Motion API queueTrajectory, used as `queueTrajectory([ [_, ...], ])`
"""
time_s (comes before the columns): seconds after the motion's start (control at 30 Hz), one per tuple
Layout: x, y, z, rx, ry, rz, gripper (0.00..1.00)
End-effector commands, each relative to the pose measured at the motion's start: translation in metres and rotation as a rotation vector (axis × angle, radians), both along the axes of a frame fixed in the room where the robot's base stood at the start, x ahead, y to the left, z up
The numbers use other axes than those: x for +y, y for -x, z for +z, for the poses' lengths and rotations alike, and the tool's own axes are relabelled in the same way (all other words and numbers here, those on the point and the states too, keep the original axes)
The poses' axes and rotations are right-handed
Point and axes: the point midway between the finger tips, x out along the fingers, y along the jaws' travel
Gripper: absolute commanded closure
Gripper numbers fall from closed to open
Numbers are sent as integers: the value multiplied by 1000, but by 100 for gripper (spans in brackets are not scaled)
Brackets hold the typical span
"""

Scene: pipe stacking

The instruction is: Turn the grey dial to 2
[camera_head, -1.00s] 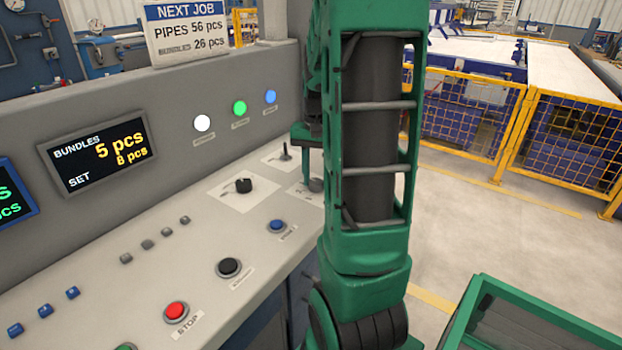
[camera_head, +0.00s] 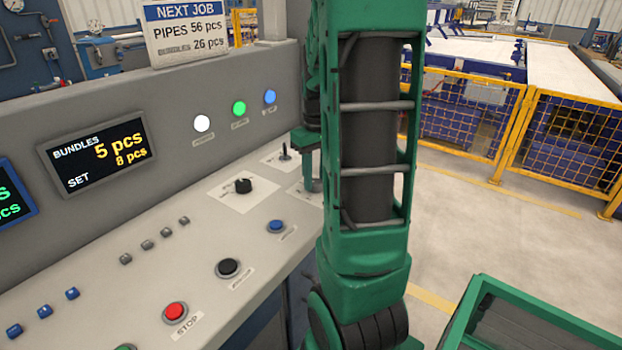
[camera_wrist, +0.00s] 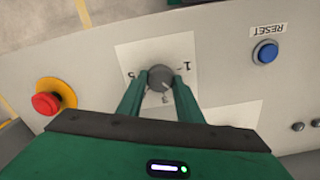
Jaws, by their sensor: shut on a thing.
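The grey dial (camera_wrist: 160,77) is a round knob on a white label plate (camera_wrist: 150,46) on the console. In the wrist view the fingers of my gripper (camera_wrist: 160,84) are shut on its two sides. The figure 1 is printed right of the dial and a 3 below it. The mark at its left looks like a 5 or a 2. A pale pointer line on the dial seems to point down and slightly right, near the 3. In the head view my gripper (camera_head: 312,172) is at the console's far right end, and my arm partly hides this spot.
A red emergency button (camera_wrist: 46,103) on a yellow base is left of the dial in the wrist view. A blue RESET button (camera_wrist: 265,51) is right. In the head view a black dial (camera_head: 243,186) and a small lever (camera_head: 285,153) stand near my gripper.

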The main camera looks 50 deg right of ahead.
Motion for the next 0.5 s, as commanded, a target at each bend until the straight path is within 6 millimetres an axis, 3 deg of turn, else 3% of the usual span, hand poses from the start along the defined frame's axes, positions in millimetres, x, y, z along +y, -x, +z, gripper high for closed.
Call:
queueTrajectory([
  [0.5,-1,-4,2,-10,8,106,90],
])
